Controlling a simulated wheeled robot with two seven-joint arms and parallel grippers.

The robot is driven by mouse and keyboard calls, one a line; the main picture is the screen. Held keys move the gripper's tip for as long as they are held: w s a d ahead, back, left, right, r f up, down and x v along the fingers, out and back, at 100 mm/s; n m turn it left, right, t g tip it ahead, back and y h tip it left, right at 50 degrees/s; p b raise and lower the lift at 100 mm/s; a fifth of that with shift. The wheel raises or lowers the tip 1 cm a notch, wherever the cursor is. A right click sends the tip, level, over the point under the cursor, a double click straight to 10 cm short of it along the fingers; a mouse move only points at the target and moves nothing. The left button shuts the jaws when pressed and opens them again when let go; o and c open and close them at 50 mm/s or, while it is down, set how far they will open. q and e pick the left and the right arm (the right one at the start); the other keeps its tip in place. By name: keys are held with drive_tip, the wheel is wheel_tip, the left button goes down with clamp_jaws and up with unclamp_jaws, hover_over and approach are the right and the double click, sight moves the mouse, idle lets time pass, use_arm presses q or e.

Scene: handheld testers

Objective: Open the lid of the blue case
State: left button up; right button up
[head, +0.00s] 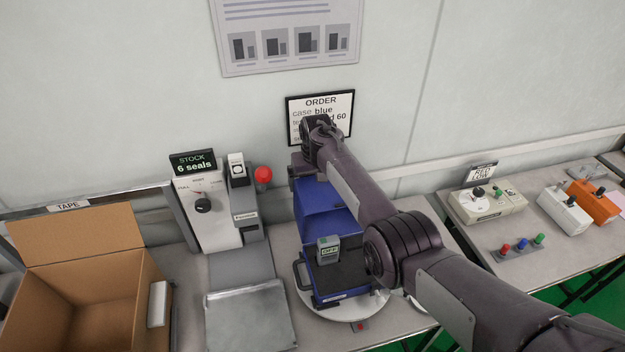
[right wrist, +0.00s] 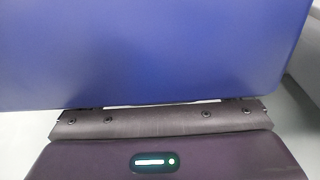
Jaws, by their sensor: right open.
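The blue case (head: 332,297) sits on a round white turntable (head: 345,312) in the head view. Its lid (head: 322,208) stands raised at the back, so the dark interior shows. A grey handheld tester (head: 328,250) reading OFF stands at the case. My right arm crosses over the case's right side, and my right gripper (head: 302,166) is at the raised lid's upper edge. The gripper is open; its fingertips are mostly hidden. In the right wrist view the blue lid (right wrist: 150,50) fills the upper part, close to the gripper. Contact cannot be told. My left gripper is out of view.
An open cardboard box (head: 75,285) stands at left. A sealing machine (head: 205,215) with a red button and a grey tray (head: 250,318) lie left of the case. Testers (head: 487,204) and a coloured-button strip (head: 522,247) are on the right table. An order sign (head: 335,103) is behind.

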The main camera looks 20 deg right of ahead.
drive_tip(key=shift+r, duration=0.1)
wheel_tip(320, 180, up, 8)
drive_tip(key=s, duration=0.1)
drive_tip(key=shift+s+f+b, duration=0.2)
drive_tip(key=shift+f+b, duration=0.05)
drive_tip(key=shift+b, duration=0.05)
idle(0.4)
